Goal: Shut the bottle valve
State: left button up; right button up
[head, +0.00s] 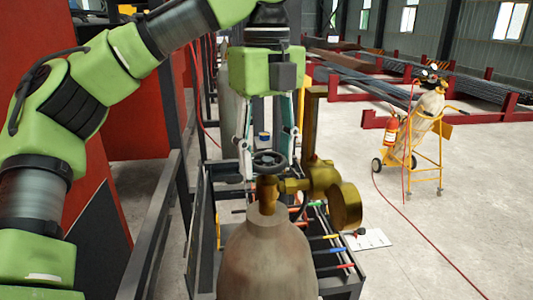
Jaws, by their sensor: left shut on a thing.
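A large tan-grey gas bottle (266,262) stands upright at the bottom centre of the head view. A brass valve (267,195) is on its neck, with a dark round handwheel (269,162) on top. A brass regulator (322,180) with a round gauge (345,207) joins the valve on the right. My left gripper (268,157) points down from above and is shut on the handwheel, one finger at each side of it. My right gripper is not in view.
A black rack with coloured-handled tools (335,251) stands behind and right of the bottle. A yellow cart (427,160) carries another bottle and a red extinguisher (391,134). Red racks of steel bars (375,88) stand behind. Concrete floor at the right is mostly clear, crossed by a red hose.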

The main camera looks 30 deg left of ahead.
aim_at(269, 159)
pick_arm(q)
jog(key=m, duration=0.4)
jog(key=shift+m, duration=0.3)
jog(key=m, duration=0.3)
jog(key=shift+m, duration=0.3)
jog(key=m, duration=0.4)
jog(key=shift+d, duration=0.1)
jog(key=shift+m, duration=1.8)
jog(key=o, duration=1.1)
jog(key=shift+w+r, duration=0.1)
jog(key=shift+r, duration=3.65)
